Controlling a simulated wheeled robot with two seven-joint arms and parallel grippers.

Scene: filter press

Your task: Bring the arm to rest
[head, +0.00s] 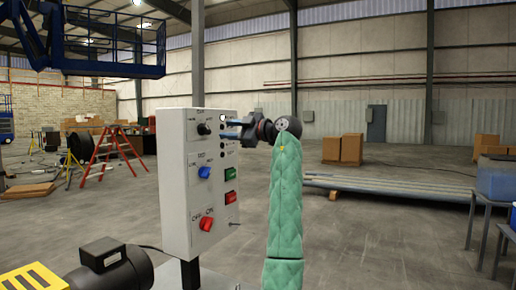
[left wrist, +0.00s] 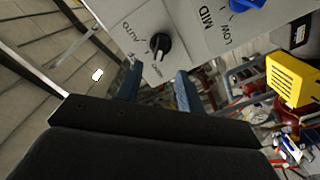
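The grey control panel (head: 175,185) stands left of centre in the head view. Its black selector knob (head: 203,129) is at the top, with a blue knob (head: 204,172) and a red knob (head: 206,223) below. My left gripper (head: 231,128), on the green-sleeved arm, points left at the upper part of the panel. In the left wrist view its two fingers (left wrist: 159,88) are apart with nothing between them. The black knob (left wrist: 159,42) is ahead of them, its pointer between the AUTO and MANU marks; exact setting is unclear. My right gripper is not in view.
Green button (head: 230,173) and red button (head: 230,197) are on the panel's right side, near my arm. A black motor (head: 112,265) sits at the bottom left. A table with a blue bin (head: 496,180) stands at the right.

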